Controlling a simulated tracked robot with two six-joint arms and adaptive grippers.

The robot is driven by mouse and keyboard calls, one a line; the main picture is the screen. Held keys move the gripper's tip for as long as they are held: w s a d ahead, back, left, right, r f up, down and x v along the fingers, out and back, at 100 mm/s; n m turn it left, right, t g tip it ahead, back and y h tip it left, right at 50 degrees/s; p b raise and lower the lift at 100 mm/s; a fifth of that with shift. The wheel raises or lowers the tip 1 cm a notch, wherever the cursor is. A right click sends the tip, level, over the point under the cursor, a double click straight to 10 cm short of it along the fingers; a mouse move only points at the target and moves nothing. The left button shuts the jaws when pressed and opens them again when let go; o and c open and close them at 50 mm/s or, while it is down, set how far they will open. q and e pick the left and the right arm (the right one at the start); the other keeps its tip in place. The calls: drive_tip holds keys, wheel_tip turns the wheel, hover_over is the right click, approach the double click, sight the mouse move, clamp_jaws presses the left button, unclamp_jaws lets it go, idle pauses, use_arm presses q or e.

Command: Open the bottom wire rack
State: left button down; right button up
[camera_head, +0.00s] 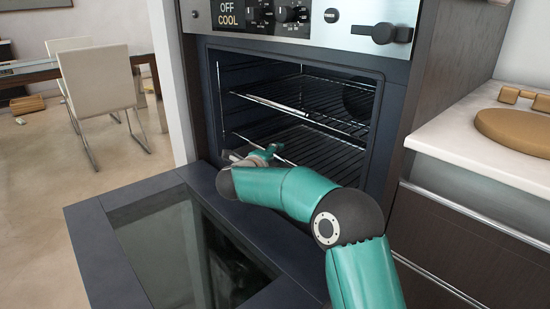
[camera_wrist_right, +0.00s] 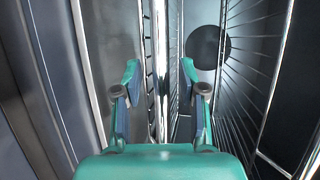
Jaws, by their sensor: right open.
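The bottom wire rack (camera_head: 325,152) lies inside the open oven in the head view, below another rack. My right gripper (camera_head: 250,155) is at the oven mouth, by the left front part of the bottom rack; my arm hides part of that rack. In the right wrist view the two fingers of the right gripper (camera_wrist_right: 160,85) are spread apart, with a thin bright metal edge running lengthwise between them. I cannot tell whether the fingers touch it. My left gripper is not in view.
The oven door (camera_head: 90,245) is folded down in front of the oven. The upper wire rack (camera_head: 320,100) is inside, above the bottom one. A white counter (camera_head: 465,135) with drawers stands on the right. A chair (camera_head: 98,80) stands at the far left.

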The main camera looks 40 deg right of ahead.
clamp_jaws()
drive_tip(key=shift+a+f, duration=0.1)
drive_tip(key=shift+a, duration=0.05)
drive_tip(key=s+a+p, duration=0.2)
drive_tip(key=a+p, duration=0.3)
drive_tip(key=a, duration=2.4)
drive_tip(key=shift+s+p, duration=0.15)
drive_tip(key=shift+p, duration=0.25)
drive_tip(key=shift+a+f, duration=0.1)
drive_tip(key=shift+c, duration=0.5)
unclamp_jaws()
drive_tip(key=shift+o, duration=0.5)
